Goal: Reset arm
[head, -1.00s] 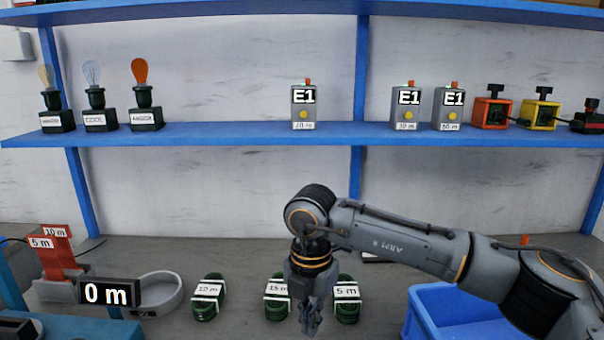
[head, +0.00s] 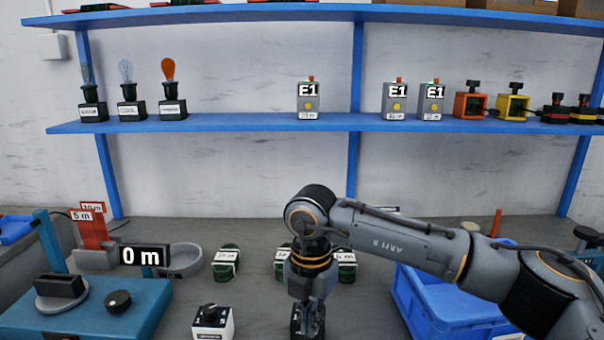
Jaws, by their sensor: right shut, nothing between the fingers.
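My right arm comes in from the right over the bench. Its gripper (head: 308,322) points straight down at the bottom middle of the head view, shut and empty. A dark object shows right behind or below the fingertips; I cannot tell whether they touch it. Behind the gripper lie green cable coils with white labels: one on the left (head: 226,264), one mostly hidden behind the gripper (head: 283,262), and one on the right (head: 346,266) partly covered by my arm. My left gripper is not in view.
A blue crate (head: 408,300) stands under my right forearm. A blue-topped machine (head: 140,312) with a "0 m" display (head: 145,256) and a grey round tray (head: 184,262) are at left. A small white-and-black box (head: 212,322) stands at the front. The blue shelf (head: 250,123) holds lamps and grey E1 boxes.

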